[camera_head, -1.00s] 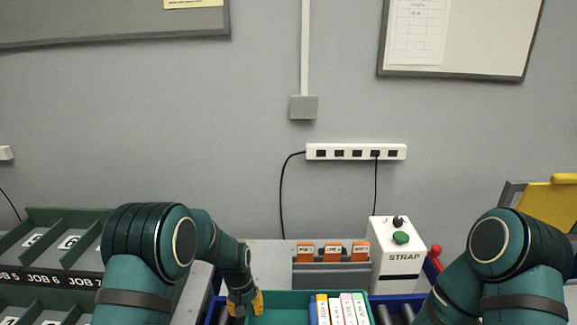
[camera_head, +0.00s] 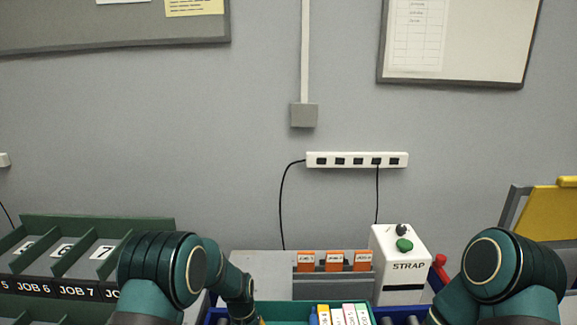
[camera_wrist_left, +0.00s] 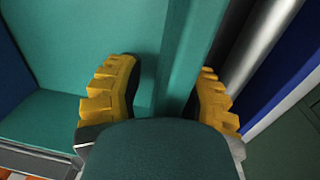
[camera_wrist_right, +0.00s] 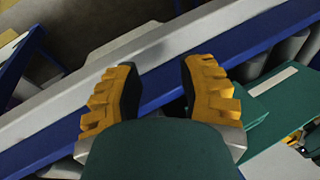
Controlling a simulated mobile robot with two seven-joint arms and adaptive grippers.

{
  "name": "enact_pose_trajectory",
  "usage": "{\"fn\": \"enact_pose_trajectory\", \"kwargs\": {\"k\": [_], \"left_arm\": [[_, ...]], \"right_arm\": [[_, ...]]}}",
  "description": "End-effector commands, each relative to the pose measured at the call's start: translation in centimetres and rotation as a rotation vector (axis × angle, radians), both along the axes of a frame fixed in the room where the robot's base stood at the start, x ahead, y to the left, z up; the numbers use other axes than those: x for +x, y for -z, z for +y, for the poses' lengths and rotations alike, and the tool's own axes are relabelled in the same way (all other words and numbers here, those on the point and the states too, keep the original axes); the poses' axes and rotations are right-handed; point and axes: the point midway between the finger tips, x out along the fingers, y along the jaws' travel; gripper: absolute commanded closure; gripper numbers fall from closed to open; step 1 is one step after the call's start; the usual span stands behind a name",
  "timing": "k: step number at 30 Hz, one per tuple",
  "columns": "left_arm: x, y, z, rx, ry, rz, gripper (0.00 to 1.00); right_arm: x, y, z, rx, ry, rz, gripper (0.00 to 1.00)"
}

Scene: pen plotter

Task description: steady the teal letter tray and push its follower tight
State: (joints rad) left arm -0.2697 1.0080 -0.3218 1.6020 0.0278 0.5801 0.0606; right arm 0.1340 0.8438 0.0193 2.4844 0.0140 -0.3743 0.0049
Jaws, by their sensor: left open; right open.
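The teal letter tray (camera_head: 283,309) is at the bottom edge of the head view, cut off by the frame. Several cards with coloured tops (camera_head: 343,315) stand in it, with a blue piece (camera_head: 313,318) at their left. I cannot tell which part is the follower. In the left wrist view my left gripper (camera_wrist_left: 160,82) is open, its yellow fingers on either side of the teal tray wall (camera_wrist_left: 190,50). Contact is unclear. My right gripper (camera_wrist_right: 158,82) is open and empty above a grey and blue rail; a teal edge (camera_wrist_right: 277,92) shows at its right.
A white STRAP box (camera_head: 402,270) with a green button stands right of the tray. Orange-labelled holders (camera_head: 334,262) are behind it. A job rack (camera_head: 60,262) stands at left. Rollers (camera_wrist_right: 295,48) and a blue rail (camera_wrist_right: 165,88) lie under my right gripper.

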Motion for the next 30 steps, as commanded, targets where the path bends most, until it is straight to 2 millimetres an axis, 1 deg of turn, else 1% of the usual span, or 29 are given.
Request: {"fn": "enact_pose_trajectory", "kwargs": {"k": [1, 2, 3, 4, 5, 10, 11, 12, 14, 20, 23, 26, 30], "left_arm": [[0.0, 0.0, 0.0, 0.0, 0.0, 0.0, 0.6], [0.0, 0.0, 0.0, 0.0, 0.0, 0.0, 0.71], [0.0, 0.0, 0.0, 0.0, 0.0, 0.0, 0.85], [0.0, 0.0, 0.0, 0.0, 0.0, 0.0, 0.95], [0.0, 0.0, 0.0, 0.0, 0.0, 0.0, 1.0], [0.0, 0.0, 0.0, 0.0, 0.0, 0.0, 1.0], [0.0, 0.0, 0.0, 0.0, 0.0, 0.0, 1.0], [0.0, 0.0, 0.0, 0.0, 0.0, 0.0, 1.0], [0.0, 0.0, 0.0, 0.0, 0.0, -0.001, 1.0], [0.0, 0.0, 0.0, 0.0, 0.0, -0.001, 1.0], [0.0, -0.1, 0.0, 0.0, 0.0, -0.001, 1.0], [0.0, -0.1, 0.0, 0.0, 0.0, -0.001, 1.0], [0.0, -0.1, 0.0, 0.0, 0.0, -0.001, 1.0]], "right_arm": [[0.0, 0.0, 0.0, 0.0, 0.0, 0.0, 0.61], [0.0, 0.0, 0.0, 0.0, 0.0, 0.0, 0.61], [0.0, 0.0, 0.0, 0.0, 0.0, 0.0, 0.61], [0.0, 0.0, 0.0, 0.0, 0.0, 0.0, 0.61], [0.0, 0.0, 0.0, 0.0, 0.0, 0.0, 0.61], [0.0, 0.0, 0.0, 0.0, 0.0, 0.0, 0.61], [0.0, 0.0, 0.0, 0.0, -0.001, 0.0, 0.65], [0.0, 0.0, 0.0, 0.0, -0.001, 0.0, 0.79], [0.0, 0.0, 0.0, 0.0, -0.001, 0.0, 1.0], [-0.1, 0.1, 0.1, 0.0, -0.017, 0.008, 1.0], [-0.4, 0.5, 0.3, 0.003, -0.078, 0.035, 1.0], [-1.1, 1.0, 0.6, 0.011, -0.194, 0.086, 1.0], [-2.4, 1.7, 0.9, 0.038, -0.41, 0.176, 1.0]]}}
